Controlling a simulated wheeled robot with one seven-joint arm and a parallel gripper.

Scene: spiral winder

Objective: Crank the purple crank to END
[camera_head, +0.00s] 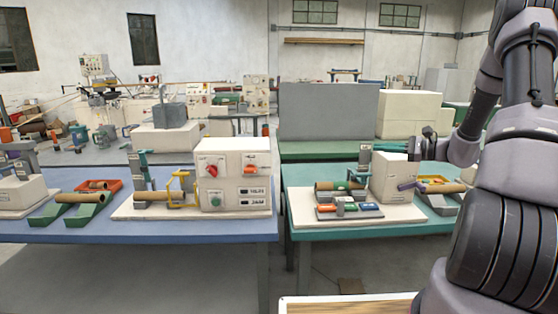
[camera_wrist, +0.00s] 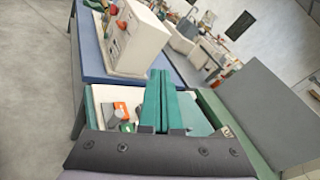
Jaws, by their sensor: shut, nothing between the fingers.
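The purple crank (camera_head: 407,185) sticks out at the right side of the cream winder box (camera_head: 388,178) on the teal table at the right. Its pivot is small and hard to make out. An END mark cannot be read in either view. My gripper (camera_head: 378,147) is above the cream box, pointing left, higher than the crank and apart from it. In the wrist view my gripper (camera_wrist: 160,74) shows its two teal fingers pressed together with nothing between them. The crank does not show in the wrist view.
A cardboard tube (camera_head: 332,185) and a panel of coloured buttons (camera_head: 347,208) are left of the box. An orange tray (camera_head: 436,181) and another tube (camera_head: 441,188) lie right of the crank. A grey panel (camera_head: 328,112) stands behind. The blue table (camera_head: 150,227) bears another station.

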